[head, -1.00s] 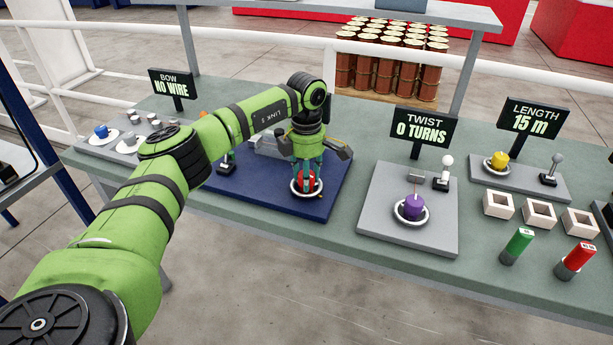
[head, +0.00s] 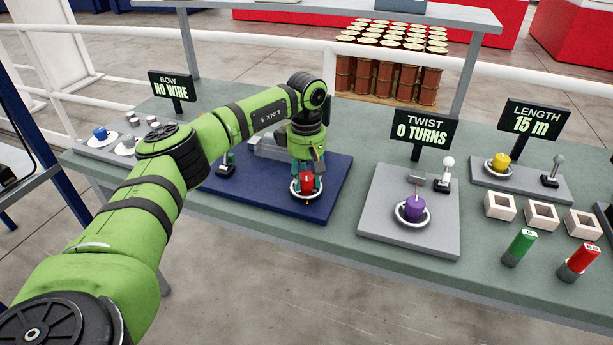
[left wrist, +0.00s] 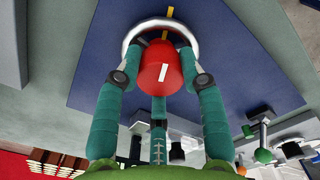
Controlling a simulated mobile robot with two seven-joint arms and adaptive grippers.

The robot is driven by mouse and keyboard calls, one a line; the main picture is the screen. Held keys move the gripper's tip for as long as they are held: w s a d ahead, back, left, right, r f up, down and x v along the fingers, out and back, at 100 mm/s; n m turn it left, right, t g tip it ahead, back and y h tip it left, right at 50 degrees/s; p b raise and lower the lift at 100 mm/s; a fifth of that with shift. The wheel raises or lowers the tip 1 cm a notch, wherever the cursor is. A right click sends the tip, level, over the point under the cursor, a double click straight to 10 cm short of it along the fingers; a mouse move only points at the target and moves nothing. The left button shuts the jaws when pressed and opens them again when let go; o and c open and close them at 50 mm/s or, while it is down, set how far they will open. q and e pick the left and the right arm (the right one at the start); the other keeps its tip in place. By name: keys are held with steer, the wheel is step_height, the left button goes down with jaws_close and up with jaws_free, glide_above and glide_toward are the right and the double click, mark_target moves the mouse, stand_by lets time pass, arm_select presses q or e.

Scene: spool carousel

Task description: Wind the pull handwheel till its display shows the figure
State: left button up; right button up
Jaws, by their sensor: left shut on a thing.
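The red handwheel knob (head: 307,182) stands in a pale ring on the dark blue board (head: 325,207). My left gripper (head: 306,178) comes down on it from above, its teal fingers shut around the knob. In the left wrist view the red knob (left wrist: 165,68) has a white mark on its top, and the pale ring (left wrist: 133,33) with a yellow mark surrounds it. My left gripper's fingers (left wrist: 160,78) are on both sides of the knob. No display for this blue board shows; my arm covers the area behind it. My right gripper is not in view.
A green-knobbed lever (head: 226,168) stands on the blue board to the left. To the right are the purple knob (head: 413,207) with the TWIST sign (head: 422,131) reading 0 TURNS, and the LENGTH sign (head: 533,119) reading 15 m. The BOW sign (head: 172,86) reads NO WIRE.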

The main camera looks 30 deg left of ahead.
mark_target(305, 175)
arm_select(q)
steer(key=shift+s+f+m, duration=0.1)
steer(key=shift+m, duration=0.4)
steer(key=o, duration=1.2)
steer(key=shift+c, duration=0.2)
steer(key=shift+a, duration=0.1)
steer(key=shift+r, duration=0.2)
step_height(305, 175, up, 12)
steer(key=shift+f, duration=0.15)
steer(key=shift+f, duration=0.1)
